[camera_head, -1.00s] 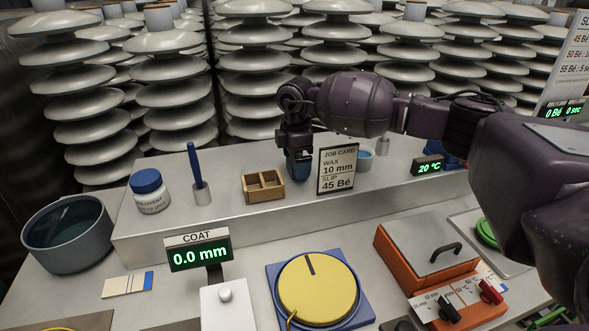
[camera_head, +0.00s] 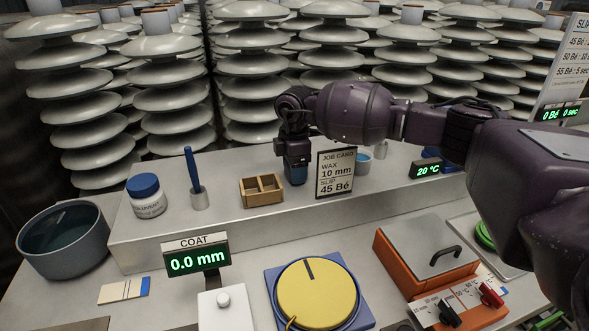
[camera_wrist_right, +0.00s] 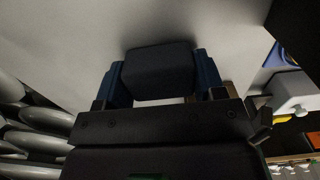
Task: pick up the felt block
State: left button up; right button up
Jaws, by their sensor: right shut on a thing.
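The felt block (camera_wrist_right: 160,72) is a dark grey block with rounded edges, seen in the right wrist view. It sits between the two blue fingertips of my right gripper (camera_wrist_right: 164,80), which is shut on it. In the head view my right gripper (camera_head: 296,172) points down over the raised grey shelf, between the small wooden box and the job card. The block itself cannot be made out there. I cannot tell whether the block touches the shelf. My left gripper is not in view.
The wooden box (camera_head: 261,199) stands just left of the gripper, and the job card (camera_head: 335,174) is close on its right. A solvent jar (camera_head: 147,203) and a blue-handled brush (camera_head: 195,180) stand further left. Insulator stacks (camera_head: 252,73) crowd behind the shelf.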

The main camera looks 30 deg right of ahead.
notch_tip(320, 180, up, 20)
jog(key=p, duration=0.3)
jog(key=shift+o, duration=1)
jog(key=shift+c, duration=0.7)
jog(key=shift+f, duration=0.15)
